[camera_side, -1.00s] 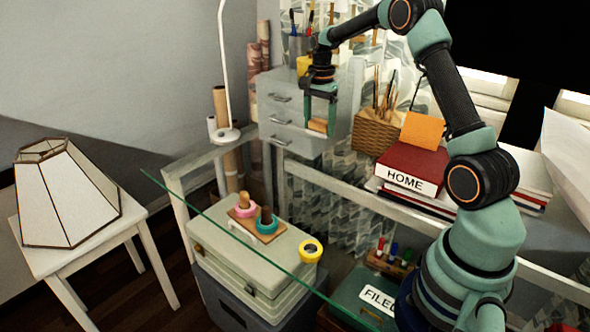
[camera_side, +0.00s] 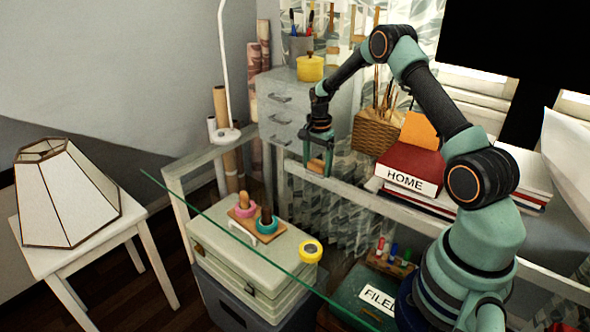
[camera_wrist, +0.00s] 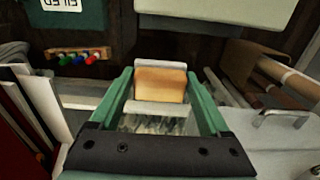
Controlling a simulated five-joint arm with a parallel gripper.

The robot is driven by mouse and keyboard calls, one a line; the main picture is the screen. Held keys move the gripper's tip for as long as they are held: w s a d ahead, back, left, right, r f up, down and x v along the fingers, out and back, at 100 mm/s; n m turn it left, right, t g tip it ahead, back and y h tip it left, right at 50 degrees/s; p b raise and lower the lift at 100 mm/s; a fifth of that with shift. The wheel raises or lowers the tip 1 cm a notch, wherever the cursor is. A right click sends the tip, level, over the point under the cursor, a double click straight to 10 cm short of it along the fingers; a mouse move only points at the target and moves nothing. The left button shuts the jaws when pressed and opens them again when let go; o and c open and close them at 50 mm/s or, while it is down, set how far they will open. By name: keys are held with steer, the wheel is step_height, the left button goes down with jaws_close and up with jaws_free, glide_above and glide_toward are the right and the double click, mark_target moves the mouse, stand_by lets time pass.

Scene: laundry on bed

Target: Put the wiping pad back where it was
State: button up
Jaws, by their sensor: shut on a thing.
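The wiping pad appears to be the small tan-orange block (camera_side: 317,165) held between my fingers. In the wrist view the pad (camera_wrist: 160,85) sits between the two green fingers, with pale strips along its near and far sides. My gripper (camera_side: 318,169) is shut on it and points down, in front of the grey drawer unit and by the pale rail in the side view. In the wrist view my gripper (camera_wrist: 165,82) fills the middle. The pad seems held up in the air; what lies directly under it cannot be told.
A grey drawer unit (camera_side: 282,112) carries a yellow pot (camera_side: 310,68). A wicker basket (camera_side: 374,133) of brushes and a red HOME book (camera_side: 408,170) stand to the right.

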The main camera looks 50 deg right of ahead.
mark_target(317, 163)
steer(key=o, duration=1.2)
steer(key=shift+c, duration=0.2)
steer(key=a+r+n+t, duration=0.1)
steer(key=a+r+n, duration=0.15)
steer(key=r, duration=0.65)
steer(key=a+r+n, duration=0.1)
steer(key=a+r, duration=0.2)
steer(key=r, duration=0.7)
steer(key=s+a+r+n+t, duration=0.2)
steer(key=s+a+n, duration=0.5)
steer(key=s+a, duration=0.1)
steer(key=s+a+r+n+t, duration=0.2)
steer(key=s+a+r+n, duration=0.1)
steer(key=s+a+n, duration=0.4)
steer(key=s+a, duration=0.1)
steer(key=a, duration=0.2)
steer(key=shift+s+a+r+t, duration=0.15)
steer(key=shift+s+r+t, duration=0.1)
steer(key=shift+s+t, duration=0.05)
